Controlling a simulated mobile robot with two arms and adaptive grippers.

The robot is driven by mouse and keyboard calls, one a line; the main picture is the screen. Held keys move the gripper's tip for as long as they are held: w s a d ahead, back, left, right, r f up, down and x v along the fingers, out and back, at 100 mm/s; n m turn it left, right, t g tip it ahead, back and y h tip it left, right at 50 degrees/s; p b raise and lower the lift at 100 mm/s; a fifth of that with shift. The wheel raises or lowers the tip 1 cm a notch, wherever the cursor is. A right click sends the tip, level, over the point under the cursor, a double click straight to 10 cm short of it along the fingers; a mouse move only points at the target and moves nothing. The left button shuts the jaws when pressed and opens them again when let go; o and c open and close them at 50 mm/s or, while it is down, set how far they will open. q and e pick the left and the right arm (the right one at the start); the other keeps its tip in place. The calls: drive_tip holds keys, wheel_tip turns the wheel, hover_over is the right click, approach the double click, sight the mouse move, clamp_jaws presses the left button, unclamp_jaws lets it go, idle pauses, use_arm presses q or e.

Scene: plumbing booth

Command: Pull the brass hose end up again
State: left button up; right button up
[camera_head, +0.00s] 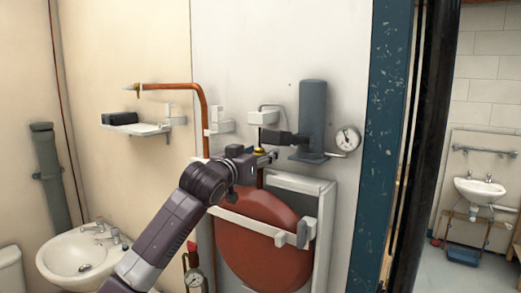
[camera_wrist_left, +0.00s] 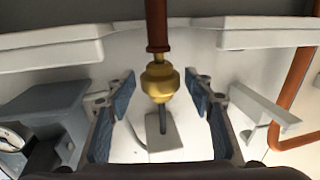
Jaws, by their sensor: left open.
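The brass hose end (camera_wrist_left: 159,82) is a yellow fitting on a reddish-brown hose or pipe (camera_wrist_left: 157,25), with a thin grey stem at its other end. My left gripper (camera_wrist_left: 161,84) is open, with one blue-padded finger on each side of the brass and visible gaps between. In the head view the brass (camera_head: 259,151) shows as a small yellow spot at my left gripper (camera_head: 264,156), above the red round vessel (camera_head: 262,245). The gripper partly hides the hose end there. My right gripper is not in view.
A grey cylinder (camera_head: 313,110) with a side arm and a gauge (camera_head: 347,139) are on the wall right of the gripper. A white bracket (camera_head: 265,118) is just above it. A copper pipe (camera_head: 203,110) and a small shelf (camera_head: 150,129) are to the left.

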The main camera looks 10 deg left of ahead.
use_arm(q)
drive_tip(key=shift+s, duration=0.1)
clamp_jaws()
drive_tip(key=shift+a+r, duration=0.1)
drive_tip(key=shift+r, duration=3.1)
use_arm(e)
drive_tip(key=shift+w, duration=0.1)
use_arm(q)
drive_tip(key=shift+c, duration=1.5)
unclamp_jaws()
drive_tip(key=o, duration=0.3)
drive_tip(key=shift+f, duration=0.1)
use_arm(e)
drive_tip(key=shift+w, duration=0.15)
use_arm(q)
drive_tip(key=v, duration=1.2)
